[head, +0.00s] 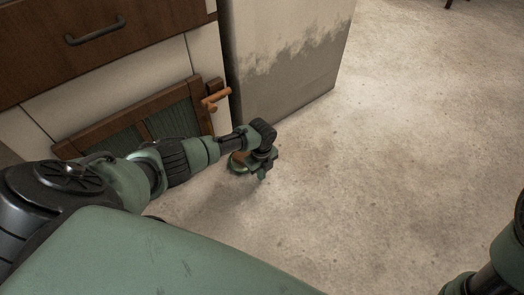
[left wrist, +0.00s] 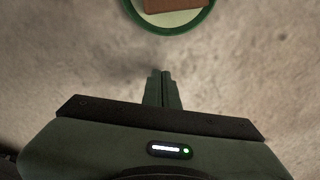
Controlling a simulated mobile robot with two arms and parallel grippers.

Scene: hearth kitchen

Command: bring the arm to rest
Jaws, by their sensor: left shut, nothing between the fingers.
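My left arm (head: 185,157) reaches in from the left in the head view, low beside the cabinet. My left gripper (head: 262,175) points down over the pale floor. In the left wrist view its two fingers (left wrist: 161,75) are together, with nothing between them. My right gripper does not show; only part of the right arm (head: 497,275) is at the lower right edge of the head view.
A round green-rimmed dish (left wrist: 183,25) holding a brown block (left wrist: 172,5) lies just beyond the fingertips, apart from them. A wooden cabinet (head: 120,75) with an orange-brown handle (head: 216,97) and a pale grey block (head: 285,60) stand behind. Floor (head: 400,150) at right is clear.

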